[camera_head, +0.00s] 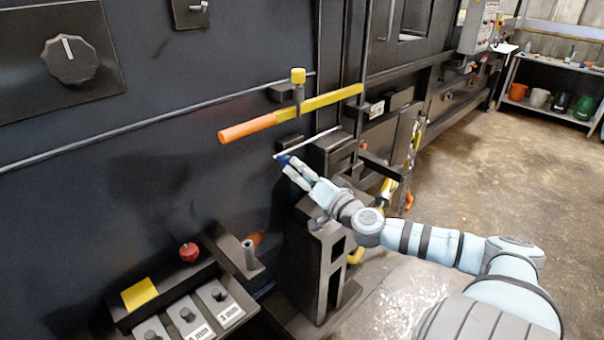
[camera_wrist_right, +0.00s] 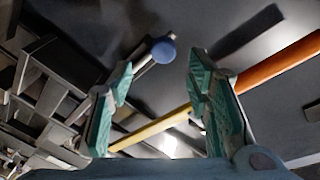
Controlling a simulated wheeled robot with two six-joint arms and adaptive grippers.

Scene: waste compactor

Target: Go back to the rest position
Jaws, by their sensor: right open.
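My right gripper (camera_head: 293,168) is open in front of the dark machine wall, below the yellow lever. In the right wrist view the gripper (camera_wrist_right: 160,76) has its two green-padded fingers spread, with nothing held between them. A blue ball knob (camera_wrist_right: 163,52) on a thin rod shows beyond the fingertips there. In the head view the knob (camera_head: 283,160) is just at the fingertips; I cannot tell whether they touch. My left gripper is not in view.
A yellow lever with an orange grip (camera_head: 250,130) juts out just above the right gripper. A black pedestal (camera_head: 309,265) stands below the arm. A button panel with a red knob (camera_head: 189,252) is at lower left. Open floor (camera_head: 480,170) lies to the right.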

